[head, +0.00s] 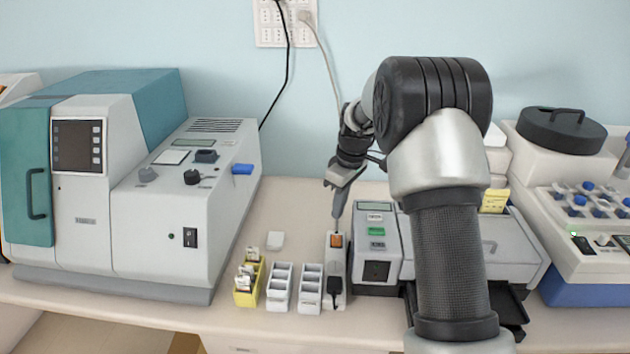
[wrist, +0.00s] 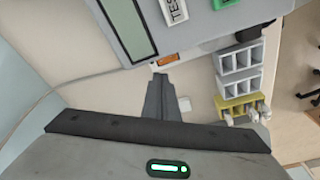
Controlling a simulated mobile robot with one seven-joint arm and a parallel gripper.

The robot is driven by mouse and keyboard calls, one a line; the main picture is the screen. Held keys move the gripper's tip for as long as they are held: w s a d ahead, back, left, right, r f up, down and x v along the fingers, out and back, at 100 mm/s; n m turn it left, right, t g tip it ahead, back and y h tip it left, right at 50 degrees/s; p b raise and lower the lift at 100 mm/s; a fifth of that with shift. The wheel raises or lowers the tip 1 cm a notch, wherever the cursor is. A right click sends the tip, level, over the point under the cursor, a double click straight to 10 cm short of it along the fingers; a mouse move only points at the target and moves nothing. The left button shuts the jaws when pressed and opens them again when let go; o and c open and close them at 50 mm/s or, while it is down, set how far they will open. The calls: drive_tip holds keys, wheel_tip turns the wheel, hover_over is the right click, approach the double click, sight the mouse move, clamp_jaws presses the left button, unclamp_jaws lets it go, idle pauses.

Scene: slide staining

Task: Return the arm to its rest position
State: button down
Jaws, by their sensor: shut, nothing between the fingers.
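My arm reaches over the bench in the head view, its large black and silver links in the right half. My gripper (head: 337,214) points down, shut and empty, with its tips close above the far end of a white power strip (head: 336,264) with an orange switch (head: 336,241). I cannot tell whether the tips touch it. In the wrist view my shut fingers (wrist: 160,80) reach up toward the orange switch (wrist: 167,59), just apart from it in the picture.
Left stands a large teal and white machine (head: 150,200). A yellow slide rack (head: 248,284) and two white racks (head: 280,287) (head: 310,288) stand at the front. A grey device (head: 376,240) is close right of the strip. Another machine (head: 590,230) stands far right. The bench (head: 290,215) behind the racks is mostly clear.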

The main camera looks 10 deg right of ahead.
drive_tip(key=s+r+m+t+p, duration=0.2)
drive_tip(key=s+r+m, duration=0.3)
drive_tip(key=s+r, duration=1.25)
drive_tip(key=s+r+m+t, duration=0.1)
drive_tip(key=s+m, duration=0.1)
drive_tip(key=s, duration=0.6)
drive_tip(key=s+r+m+t+h, duration=0.1)
drive_tip(key=s+r+m, duration=0.1)
drive_tip(key=s, duration=0.7)
drive_tip(key=shift+s+m+p, duration=0.2)
drive_tip(key=shift+m+p, duration=0.15)
drive_tip(key=shift+m, duration=0.05)
drive_tip(key=shift+a+r, duration=0.1)
